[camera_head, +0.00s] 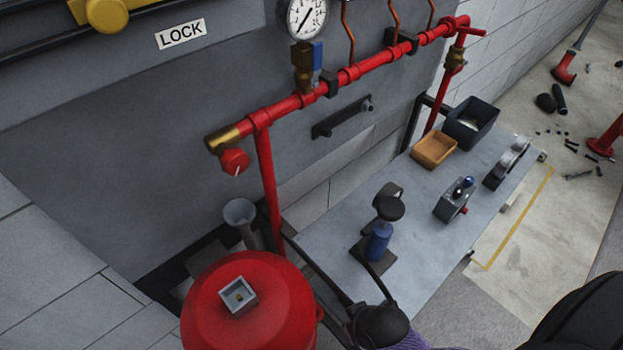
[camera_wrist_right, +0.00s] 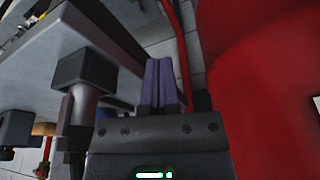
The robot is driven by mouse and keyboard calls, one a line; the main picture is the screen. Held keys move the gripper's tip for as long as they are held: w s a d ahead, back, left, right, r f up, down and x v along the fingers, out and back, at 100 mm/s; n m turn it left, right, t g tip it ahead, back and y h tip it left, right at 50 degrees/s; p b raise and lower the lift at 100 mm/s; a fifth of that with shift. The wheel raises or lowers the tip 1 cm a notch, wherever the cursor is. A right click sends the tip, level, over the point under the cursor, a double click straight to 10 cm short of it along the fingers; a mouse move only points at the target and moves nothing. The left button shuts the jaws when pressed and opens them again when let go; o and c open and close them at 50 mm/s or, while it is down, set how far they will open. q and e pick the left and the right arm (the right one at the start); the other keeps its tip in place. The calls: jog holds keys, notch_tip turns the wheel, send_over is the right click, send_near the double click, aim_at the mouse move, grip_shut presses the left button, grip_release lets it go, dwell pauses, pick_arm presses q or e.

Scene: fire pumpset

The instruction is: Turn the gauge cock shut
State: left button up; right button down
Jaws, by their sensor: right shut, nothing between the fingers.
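The gauge cock (camera_head: 303,66) is a brass valve with a blue lever (camera_head: 317,55), under the round white-faced gauge (camera_head: 307,17) on the red pipe (camera_head: 300,101). The lever stands roughly upright beside the brass body. The cock is not visible in the right wrist view. My right gripper (camera_wrist_right: 162,66) is shut and empty, its purple fingers together. In the head view only some purple (camera_head: 405,336) of it shows at the bottom edge, low and far from the cock. My left gripper is not in view.
A red tank (camera_head: 250,315) stands at the lower left. A red knob (camera_head: 234,161) hangs near the pipe's left end.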

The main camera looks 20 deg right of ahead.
jog(key=w+d+r+m+t+p, duration=0.3)
jog(key=w+r+m+t, duration=0.25)
jog(key=w+r, duration=0.6)
jog(key=m+t+p, duration=0.5)
jog(key=m+t, duration=0.4)
jog(key=m, duration=0.4)
send_near(317, 65)
jog(key=w+d+r, duration=0.1)
jog(key=d+r, duration=0.1)
jog(key=d, duration=0.4)
jog(key=w+b, duration=0.2)
jog(key=w, duration=0.8)
jog(key=a, duration=0.1)
jog(key=s+a+p, duration=0.1)
jog(key=a+f, duration=0.1)
jog(key=shift+s+a+p, duration=0.25)
jog(key=shift+p, duration=0.05)
jog(key=shift+a+r+n+t, duration=0.1)
jog(key=shift+n+t, duration=0.15)
